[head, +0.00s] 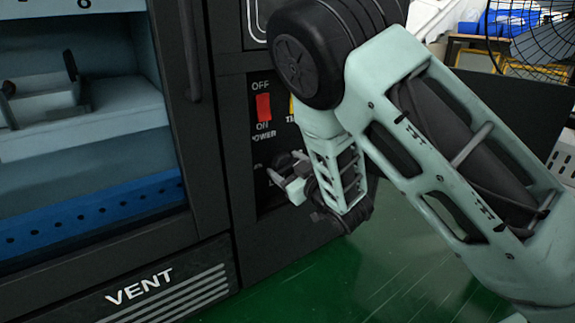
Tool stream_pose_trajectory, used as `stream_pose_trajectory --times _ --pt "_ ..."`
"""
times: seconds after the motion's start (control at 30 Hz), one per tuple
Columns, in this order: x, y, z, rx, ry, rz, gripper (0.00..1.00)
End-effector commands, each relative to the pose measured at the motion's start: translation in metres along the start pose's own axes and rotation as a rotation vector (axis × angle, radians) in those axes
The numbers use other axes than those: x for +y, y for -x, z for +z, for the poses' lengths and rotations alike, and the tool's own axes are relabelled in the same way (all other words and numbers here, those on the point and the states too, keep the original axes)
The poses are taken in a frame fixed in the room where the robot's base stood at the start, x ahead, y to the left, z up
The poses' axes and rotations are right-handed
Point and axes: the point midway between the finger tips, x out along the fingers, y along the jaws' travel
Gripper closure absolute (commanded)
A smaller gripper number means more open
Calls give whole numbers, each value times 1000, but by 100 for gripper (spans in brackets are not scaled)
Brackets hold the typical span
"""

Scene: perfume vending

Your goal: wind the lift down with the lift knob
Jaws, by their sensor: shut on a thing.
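The lift knob (283,161) is a small dark knob low on the black control panel, below the red power switch (264,107). Part of it is hidden behind my gripper. My gripper (284,177) is at the panel from the right, with its fingers shut on the knob. The lettering around the knob is mostly covered. The lift (80,132) appears to be the pale blue stepped platform inside the open cabinet at left, with a dark-armed cradle (45,105) on it. It stands above a blue perforated strip (95,222).
A black vertical handle (189,50) runs beside the cabinet opening. The VENT grille (165,295) is at the bottom left. My arm covers much of the panel's right side. Green floor (330,280) is clear below. A fan (540,40) stands at the upper right.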

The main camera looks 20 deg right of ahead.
Motion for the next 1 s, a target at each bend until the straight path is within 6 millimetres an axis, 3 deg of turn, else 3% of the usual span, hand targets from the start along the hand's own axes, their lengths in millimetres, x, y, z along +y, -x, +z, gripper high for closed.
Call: stream_pose_trajectory --times 1.0 --pt "-2 1 -1 -3 910 -4 58"
